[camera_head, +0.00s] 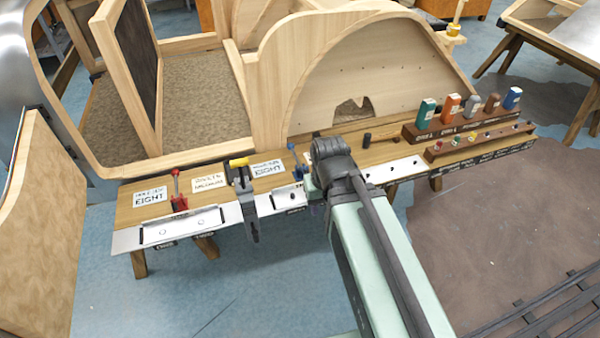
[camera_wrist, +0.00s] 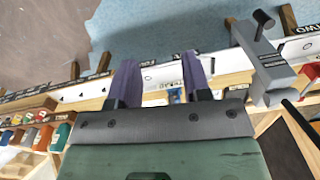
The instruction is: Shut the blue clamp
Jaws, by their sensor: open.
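The blue clamp (camera_head: 296,172) is a small toggle clamp on the wooden bench (camera_head: 128,208), just left of my arm in the head view. Its blue handle looks raised; whether its arm presses on the metal plate is too small to tell. In the wrist view a bit of blue (camera_wrist: 177,96), likely this clamp, shows between my fingers, nearer the right one. My gripper (camera_wrist: 158,64) is open, its two purple fingers apart with nothing held. It looks above the bench's edge. In the head view my arm hides most of it.
A red clamp (camera_head: 178,190) and a grey clamp with a yellow handle (camera_head: 242,190) stand left of the blue one. A hammer (camera_head: 368,138) and a rack of bottles (camera_head: 465,130) are to the right. A wooden bodyframe (camera_head: 283,60) rises behind.

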